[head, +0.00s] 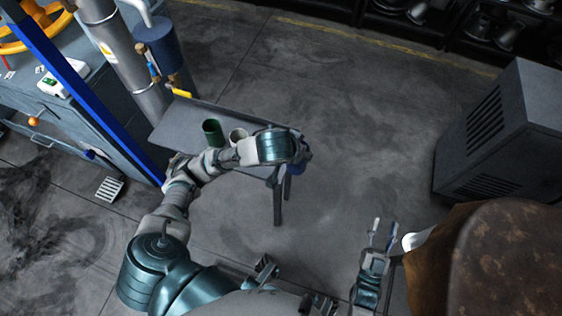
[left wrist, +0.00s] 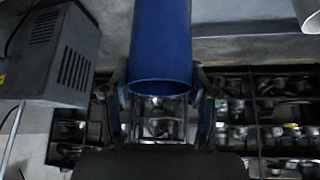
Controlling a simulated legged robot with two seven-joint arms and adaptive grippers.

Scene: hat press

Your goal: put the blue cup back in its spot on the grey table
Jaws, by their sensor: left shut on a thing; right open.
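The blue cup (left wrist: 160,45) fills the upper middle of the left wrist view. My left gripper (left wrist: 160,100) is shut on it, with one finger on each side near its rim. In the head view my left forearm reaches over the right end of the grey table (head: 185,118) and hides most of the gripper and cup. A green cup (head: 213,132) and a white cup (head: 237,135) stand on the table, left of my left wrist. The cup's own spot cannot be made out. My right gripper (head: 382,232) is open and empty, low at the right, away from the table.
A blue post (head: 80,85) and a grey pipe (head: 120,60) stand left of the table. A grey vented cabinet (head: 505,135) stands at the right. A brown rusty object (head: 510,260) is near my right gripper. The floor between table and cabinet is clear.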

